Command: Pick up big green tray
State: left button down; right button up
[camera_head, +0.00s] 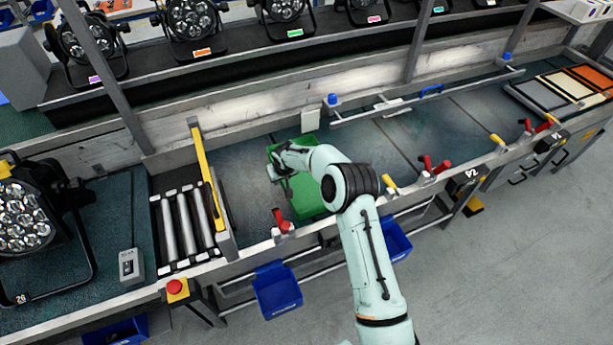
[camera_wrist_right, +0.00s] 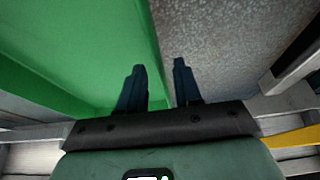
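The big green tray (camera_head: 306,201) lies on the dark bench top in the middle of the head view, partly hidden by my right arm. My right gripper (camera_head: 277,170) is at the tray's left side. In the right wrist view, the green tray (camera_wrist_right: 75,50) fills the left. There the right gripper (camera_wrist_right: 158,80) has its two dark fingers apart, with the tray's side edge running between them. One finger is over the tray and the other over the grey bench surface. Whether either finger touches the wall is unclear. My left gripper is not in view.
A yellow-topped bar (camera_head: 204,170) and rollers (camera_head: 186,228) stand left of the tray. Red clamps (camera_head: 282,221) line the front rail. Blue bins (camera_head: 277,290) hang below. Bench right of my arm (camera_head: 445,125) is mostly clear.

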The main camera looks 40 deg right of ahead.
jog(key=shift+x, duration=0.8)
jog(key=shift+r, duration=0.1)
jog(key=shift+s, duration=0.1)
grip_shut()
